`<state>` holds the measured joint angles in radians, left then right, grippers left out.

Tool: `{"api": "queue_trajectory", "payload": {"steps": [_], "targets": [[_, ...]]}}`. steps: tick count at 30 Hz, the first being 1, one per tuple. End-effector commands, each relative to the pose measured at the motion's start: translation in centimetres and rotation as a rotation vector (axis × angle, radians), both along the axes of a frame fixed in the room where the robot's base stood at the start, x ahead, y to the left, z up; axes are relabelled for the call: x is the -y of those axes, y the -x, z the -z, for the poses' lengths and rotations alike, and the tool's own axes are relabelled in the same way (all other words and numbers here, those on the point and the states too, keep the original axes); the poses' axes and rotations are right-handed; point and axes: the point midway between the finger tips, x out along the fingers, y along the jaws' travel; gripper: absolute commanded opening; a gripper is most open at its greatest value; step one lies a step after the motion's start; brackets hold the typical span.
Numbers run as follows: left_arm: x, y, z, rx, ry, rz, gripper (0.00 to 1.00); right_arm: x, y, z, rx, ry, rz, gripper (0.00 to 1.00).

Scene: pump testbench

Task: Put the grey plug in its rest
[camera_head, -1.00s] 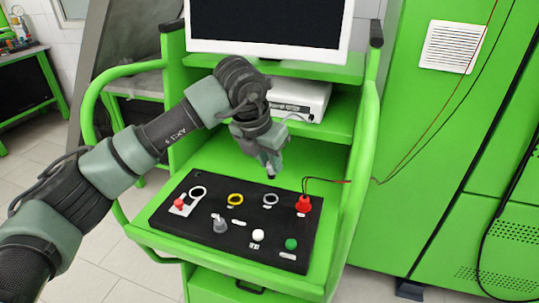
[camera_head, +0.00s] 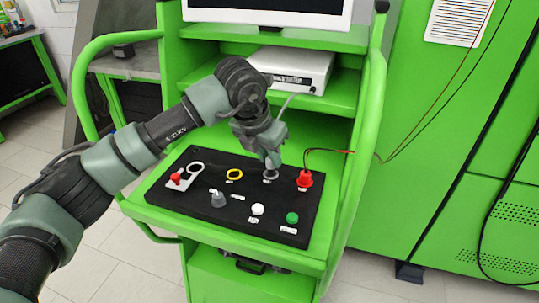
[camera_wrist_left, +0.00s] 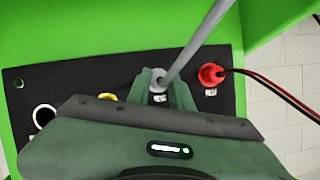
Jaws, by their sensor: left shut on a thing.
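My left gripper (camera_head: 272,164) is shut on the grey plug (camera_wrist_left: 158,77), directly over the grey ring (camera_head: 270,177) on the black panel (camera_head: 205,205). A grey cable (camera_wrist_left: 200,40) runs up from the plug in the left wrist view. The fingers (camera_wrist_left: 177,97) hide much of the plug and ring. The plug's lower end is at or just above the ring; I cannot tell whether it is seated inside. My right gripper is not in view.
A red plug (camera_head: 304,179) with wires stands close to the right of the gripper. A yellow ring (camera_head: 234,174) is to its left. A grey knob (camera_head: 217,199), a white button (camera_head: 257,209) and a green button (camera_head: 292,217) are in front. Green side rails flank the panel.

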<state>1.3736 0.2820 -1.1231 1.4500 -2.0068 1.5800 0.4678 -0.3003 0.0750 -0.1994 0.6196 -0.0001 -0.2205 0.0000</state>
Motion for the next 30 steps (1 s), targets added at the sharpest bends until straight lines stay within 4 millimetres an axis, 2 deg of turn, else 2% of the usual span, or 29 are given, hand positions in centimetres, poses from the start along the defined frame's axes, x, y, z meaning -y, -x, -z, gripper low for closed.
{"api": "queue_trajectory", "payload": {"steps": [30], "targets": [[0.0,0.02,-0.05,0.0,0.0,0.0,0.0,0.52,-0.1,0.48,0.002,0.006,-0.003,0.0]]}}
